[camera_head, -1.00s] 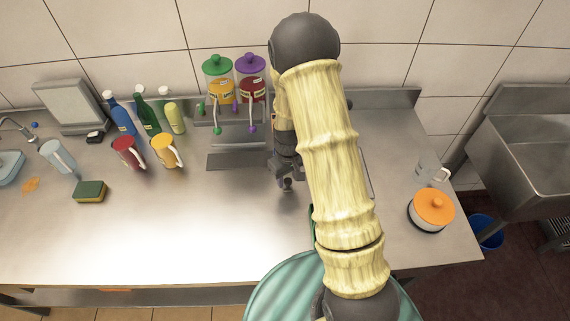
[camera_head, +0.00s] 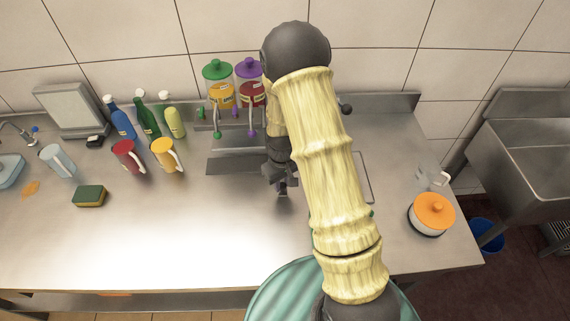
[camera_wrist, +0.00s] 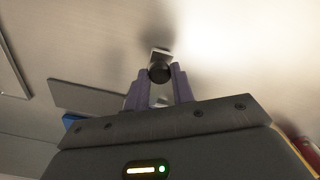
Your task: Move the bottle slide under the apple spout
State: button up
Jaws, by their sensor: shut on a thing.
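Two juice dispensers stand at the back: one with a green lid and yellow-orange contents (camera_head: 219,92), one with a purple lid and red contents (camera_head: 249,92). Their labels are too small to read, so I cannot tell which is apple. A green-tipped spout (camera_head: 217,134) and a purple-tipped spout (camera_head: 251,132) hang at their front. My gripper (camera_head: 282,187) is low over the counter, right of the spouts. In the wrist view its purple fingers (camera_wrist: 159,78) are shut on a dark round knob (camera_wrist: 160,72) with a small metal piece beyond it. The slide itself is mostly hidden by my arm.
A flat metal plate (camera_head: 230,166) lies below the spouts. A red mug (camera_head: 125,155), a yellow mug (camera_head: 163,154) and several bottles stand to the left. The front counter between is clear.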

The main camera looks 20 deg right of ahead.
jog(key=shift+w+a+p, duration=0.15)
jog(key=shift+w+a, duration=0.05)
jog(key=shift+a, duration=0.9)
jog(key=shift+w+a+p, duration=0.15)
jog(key=shift+w+a, duration=0.05)
jog(key=shift+a, duration=0.95)
jog(key=shift+w+a+p, duration=0.15)
jog(key=shift+w+a, duration=0.05)
jog(key=shift+a, duration=0.75)
jog(key=shift+w+a+p, duration=0.1)
jog(key=shift+w+a, duration=0.1)
jog(key=shift+a, duration=0.75)
jog(key=shift+w+a+p, duration=0.15)
jog(key=shift+w+a, duration=0.05)
jog(key=shift+a, duration=0.85)
jog(key=shift+w+a, duration=0.2)
jog(key=shift+a, duration=0.75)
jog(key=shift+w+a, duration=0.2)
jog(key=shift+a, duration=0.7)
jog(key=shift+w+a, duration=0.2)
jog(key=shift+a, duration=0.75)
jog(key=shift+a+p, duration=0.25)
jog(key=shift+p, duration=0.05)
jog(key=shift+a, duration=0.2)
